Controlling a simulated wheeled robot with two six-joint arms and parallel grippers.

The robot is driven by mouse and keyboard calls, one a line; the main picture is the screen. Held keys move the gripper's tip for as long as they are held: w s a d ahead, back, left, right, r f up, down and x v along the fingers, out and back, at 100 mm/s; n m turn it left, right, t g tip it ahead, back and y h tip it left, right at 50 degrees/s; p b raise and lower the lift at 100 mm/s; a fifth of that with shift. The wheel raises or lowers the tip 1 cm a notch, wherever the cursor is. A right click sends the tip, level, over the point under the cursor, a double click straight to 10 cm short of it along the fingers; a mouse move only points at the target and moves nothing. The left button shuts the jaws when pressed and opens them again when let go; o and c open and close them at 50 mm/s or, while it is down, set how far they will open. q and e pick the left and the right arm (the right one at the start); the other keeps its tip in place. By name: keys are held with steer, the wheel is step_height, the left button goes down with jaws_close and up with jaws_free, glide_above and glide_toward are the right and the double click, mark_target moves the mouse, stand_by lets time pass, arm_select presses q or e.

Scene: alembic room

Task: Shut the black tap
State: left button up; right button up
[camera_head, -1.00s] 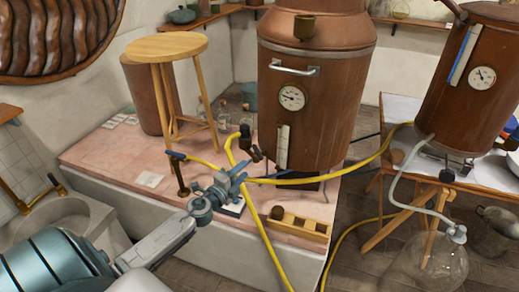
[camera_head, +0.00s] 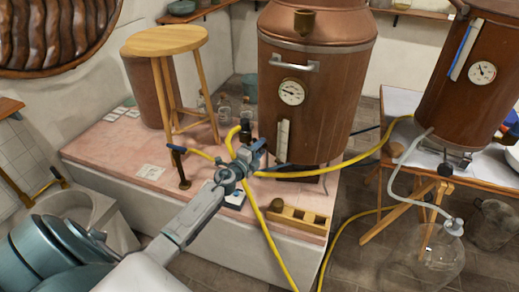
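A black tap knob (camera_head: 246,130) stands at the lower left of the large copper still (camera_head: 315,100), where a yellow hose (camera_head: 229,140) curves past. My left gripper (camera_head: 258,152) is right in front of and just below the knob, and covers the lower part of the tap. I cannot tell whether it touches the tap, or whether its fingers are apart. Another black knob (camera_head: 445,170) sits below the copper vessel (camera_head: 480,75) at the right. My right gripper is not in view.
A wooden stool (camera_head: 166,42) and a blue-handled valve (camera_head: 177,149) on a post stand left of my gripper. Yellow hoses cross the space around my arm. A glass flask (camera_head: 430,255) stands lower right.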

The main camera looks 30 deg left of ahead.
arm_select(q)
jaws_close()
steer(key=shift+w+d+r+n+y+p, duration=0.15)
steer(key=shift+r+n+y+p, duration=0.1)
steer(key=shift+n+y+p, duration=0.35)
steer(key=shift+d+n+y, duration=0.1)
steer(key=shift+n+y, duration=0.2)
steer(key=shift+y, duration=0.4)
steer(key=shift+w+f+n+g+y, duration=0.15)
steer(key=shift+n+y, duration=0.2)
steer(key=shift+y, duration=0.2)
steer(key=shift+w+f+n+g+y, duration=0.15)
steer(key=shift+n+y, duration=0.2)
steer(key=shift+y, duration=0.2)
steer(key=shift+s+r, duration=0.1)
jaws_free()
